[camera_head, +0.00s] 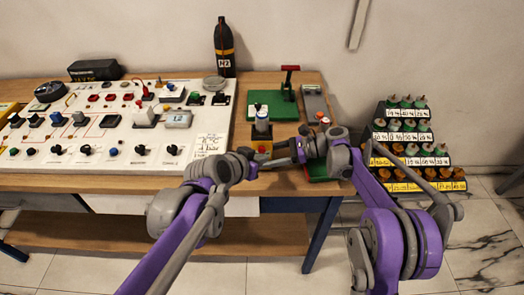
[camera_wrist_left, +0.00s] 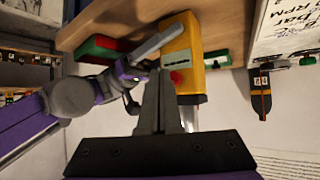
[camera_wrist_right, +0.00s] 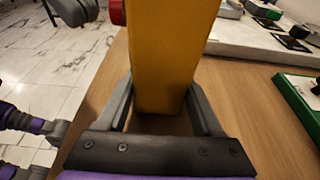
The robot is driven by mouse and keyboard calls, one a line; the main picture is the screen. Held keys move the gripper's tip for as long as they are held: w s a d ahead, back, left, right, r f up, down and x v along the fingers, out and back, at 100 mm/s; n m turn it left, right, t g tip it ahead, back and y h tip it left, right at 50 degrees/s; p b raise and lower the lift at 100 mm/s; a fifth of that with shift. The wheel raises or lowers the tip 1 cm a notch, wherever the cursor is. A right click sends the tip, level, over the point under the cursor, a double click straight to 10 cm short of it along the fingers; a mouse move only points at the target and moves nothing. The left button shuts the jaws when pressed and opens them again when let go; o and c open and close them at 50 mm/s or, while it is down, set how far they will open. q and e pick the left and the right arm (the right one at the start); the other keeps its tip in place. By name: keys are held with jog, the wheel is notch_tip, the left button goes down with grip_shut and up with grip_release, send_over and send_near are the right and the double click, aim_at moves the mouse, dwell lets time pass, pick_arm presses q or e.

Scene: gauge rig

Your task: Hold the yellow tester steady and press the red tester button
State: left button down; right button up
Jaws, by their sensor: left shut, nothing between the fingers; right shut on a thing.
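The yellow tester (camera_head: 264,147) stands near the front edge of the wooden bench, partly hidden by my grippers in the head view. In the left wrist view the yellow tester (camera_wrist_left: 186,45) shows its red button (camera_wrist_left: 176,77). My left gripper (camera_wrist_left: 161,76) is shut and empty, its tips close to the button; I cannot tell whether they touch. My right gripper (camera_wrist_right: 160,90) is shut on the yellow body (camera_wrist_right: 168,45), one finger on each side. The red button (camera_wrist_right: 117,12) juts from the tester's left side in the right wrist view.
A white control panel (camera_head: 104,160) fills the bench's left part. A green stand (camera_head: 262,101) with a red handle and a black bottle (camera_head: 224,48) are behind. A stepped rack of labelled parts (camera_head: 408,140) stands right of the bench.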

pick_arm(q)
jog(key=shift+w, duration=0.3)
jog(key=shift+w, duration=0.5)
dwell(0.8)
jog(key=shift+s, duration=0.95)
jog(key=s, duration=0.5)
dwell(0.6)
